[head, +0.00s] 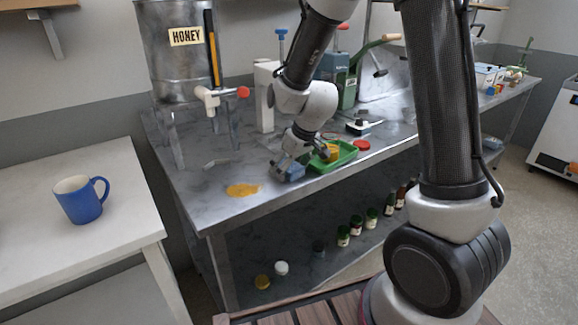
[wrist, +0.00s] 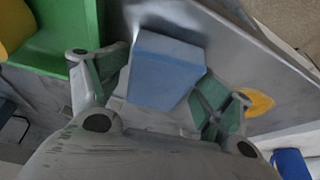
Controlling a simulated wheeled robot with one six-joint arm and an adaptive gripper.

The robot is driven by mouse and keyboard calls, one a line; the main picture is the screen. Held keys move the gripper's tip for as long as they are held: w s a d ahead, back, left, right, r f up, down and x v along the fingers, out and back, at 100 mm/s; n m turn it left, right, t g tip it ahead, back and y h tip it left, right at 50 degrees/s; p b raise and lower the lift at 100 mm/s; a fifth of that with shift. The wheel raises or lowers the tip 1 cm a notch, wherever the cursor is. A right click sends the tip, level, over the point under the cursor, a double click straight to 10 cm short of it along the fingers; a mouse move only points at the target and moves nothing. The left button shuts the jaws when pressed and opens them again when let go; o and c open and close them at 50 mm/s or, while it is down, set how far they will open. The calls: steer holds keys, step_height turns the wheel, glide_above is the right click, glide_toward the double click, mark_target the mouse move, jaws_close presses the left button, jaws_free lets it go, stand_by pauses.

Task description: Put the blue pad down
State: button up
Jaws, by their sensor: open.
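The blue pad (head: 293,170) is at the front part of the grey metal bench, just left of the green tray. In the wrist view the blue pad (wrist: 165,70) lies between the two fingers of my gripper (wrist: 160,84), with a visible gap on the right side. My gripper (head: 290,162) also shows in the head view, low over the bench top at the pad. Its fingers are open around the pad. The pad appears to rest on the bench, though its underside is hidden.
A green tray (head: 344,163) with a yellow item stands close to the right of the pad. An orange-yellow spill (head: 243,190) lies on the bench to the left. A honey tank (head: 178,60) stands behind. A blue mug (head: 80,204) is on the white table at left.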

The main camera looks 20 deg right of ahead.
steer(key=shift+r, duration=0.1)
steer(key=shift+r, duration=0.3)
steer(key=s+d+r+m, duration=0.1)
steer(key=s+d+r, duration=0.4)
steer(key=s+r, duration=0.25)
steer(key=s+d+r+m, duration=0.1)
steer(key=s+d+r, duration=0.45)
steer(key=r, duration=0.35)
steer(key=s+d+r+m+h, duration=0.2)
steer(key=s+d+m, duration=0.1)
steer(key=s, duration=1)
steer(key=shift+d+r, duration=0.15)
steer(key=shift+d, duration=0.5)
